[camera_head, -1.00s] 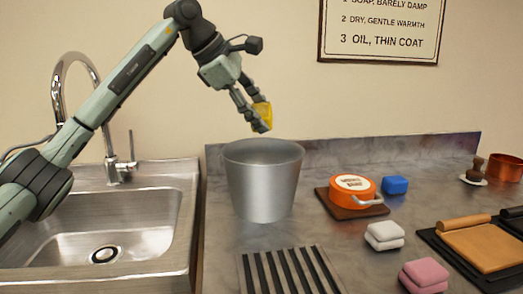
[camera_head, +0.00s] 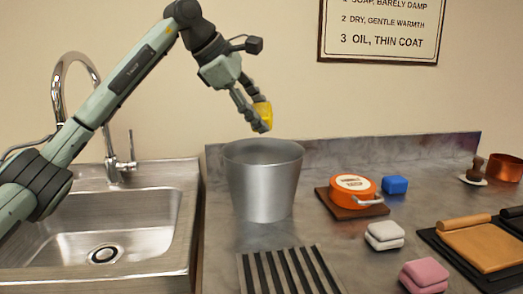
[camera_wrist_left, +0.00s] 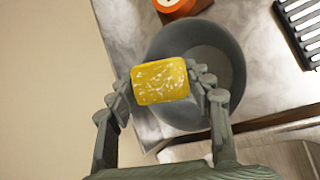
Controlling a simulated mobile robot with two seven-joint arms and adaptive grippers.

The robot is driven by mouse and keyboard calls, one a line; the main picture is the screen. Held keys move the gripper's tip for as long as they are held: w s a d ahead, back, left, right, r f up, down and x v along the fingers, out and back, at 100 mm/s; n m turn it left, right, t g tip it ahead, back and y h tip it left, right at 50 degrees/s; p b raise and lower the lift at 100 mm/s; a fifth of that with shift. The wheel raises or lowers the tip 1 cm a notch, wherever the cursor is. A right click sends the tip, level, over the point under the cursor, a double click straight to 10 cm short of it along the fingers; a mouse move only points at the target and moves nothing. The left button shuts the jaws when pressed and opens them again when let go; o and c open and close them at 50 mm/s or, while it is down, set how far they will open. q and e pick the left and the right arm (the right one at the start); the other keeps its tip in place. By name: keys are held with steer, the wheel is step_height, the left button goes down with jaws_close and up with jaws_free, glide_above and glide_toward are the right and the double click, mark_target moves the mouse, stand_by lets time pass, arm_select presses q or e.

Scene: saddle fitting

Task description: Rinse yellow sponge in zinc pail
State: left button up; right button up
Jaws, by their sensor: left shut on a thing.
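The yellow sponge (camera_head: 263,113) is held by my left gripper (camera_head: 258,117), above the back rim of the zinc pail (camera_head: 263,185). In the left wrist view the yellow sponge (camera_wrist_left: 160,82) has white flecks on its face and sits between both fingers of my left gripper (camera_wrist_left: 162,90). The pail (camera_wrist_left: 168,45) shows below and behind it there, with a pale surface inside. The pail stands upright on the counter, and the sponge is clear of it. My right gripper is not in view.
A steel sink (camera_head: 140,223) with a tall faucet (camera_head: 75,75) lies left of the pail. A slatted rack (camera_head: 287,272) is in front. An orange tin (camera_head: 352,190), blue block (camera_head: 395,185), white block (camera_head: 385,236) and pink block (camera_head: 425,274) stand to the right.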

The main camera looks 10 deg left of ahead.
mark_target(267, 104)
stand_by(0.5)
arm_select(q)
steer(key=shift+r, duration=2.05)
